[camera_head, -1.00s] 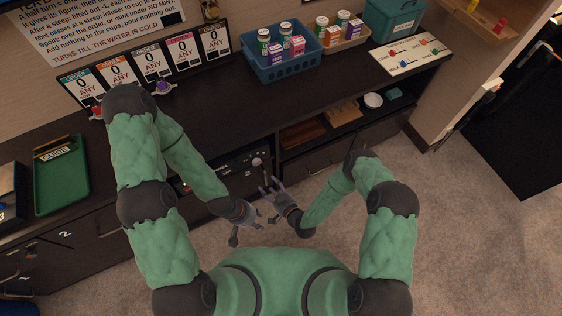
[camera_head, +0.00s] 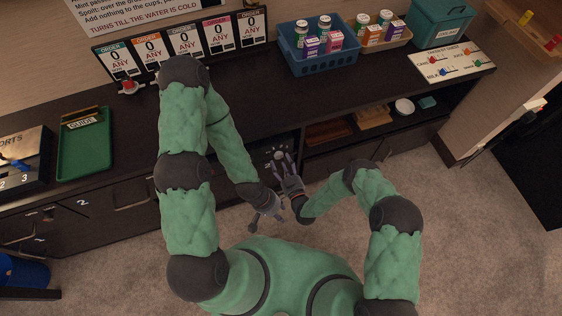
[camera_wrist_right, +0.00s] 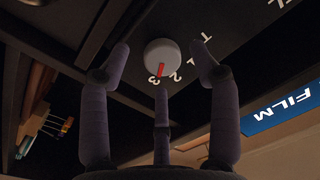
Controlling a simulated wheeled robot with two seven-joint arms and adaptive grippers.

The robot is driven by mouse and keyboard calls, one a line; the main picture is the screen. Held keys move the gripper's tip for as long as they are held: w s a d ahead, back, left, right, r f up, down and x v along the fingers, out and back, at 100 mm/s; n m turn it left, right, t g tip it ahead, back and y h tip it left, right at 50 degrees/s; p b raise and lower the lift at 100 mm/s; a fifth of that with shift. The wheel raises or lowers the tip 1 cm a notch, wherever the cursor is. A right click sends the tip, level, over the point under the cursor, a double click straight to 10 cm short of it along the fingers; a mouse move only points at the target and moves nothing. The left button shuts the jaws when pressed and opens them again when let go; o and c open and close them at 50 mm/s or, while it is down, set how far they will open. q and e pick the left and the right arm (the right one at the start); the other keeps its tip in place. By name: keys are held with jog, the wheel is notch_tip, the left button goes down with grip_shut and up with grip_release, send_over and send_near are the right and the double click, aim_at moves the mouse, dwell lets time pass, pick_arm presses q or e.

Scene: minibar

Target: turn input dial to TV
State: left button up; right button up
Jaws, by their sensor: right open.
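The input dial (camera_wrist_right: 160,57) is a round light grey knob on a dark panel in the right wrist view. In the head view my right gripper (camera_head: 287,165) is just in front of the dial (camera_head: 277,155). My left gripper (camera_head: 265,212) looks open and empty, just left of the right one.
A blue sign reading FILM (camera_wrist_right: 285,109) shows at the right wrist view's right. On the counter are a blue basket of bottles (camera_head: 325,66), a green guide tray (camera_head: 84,150) and order cards (camera_head: 184,46). An open shelf (camera_head: 325,150) lies right of the panel.

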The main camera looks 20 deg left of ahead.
jog(key=shift+x, duration=0.85)
jog(key=c, duration=1.1)
jog(key=shift+s, duration=0.1)
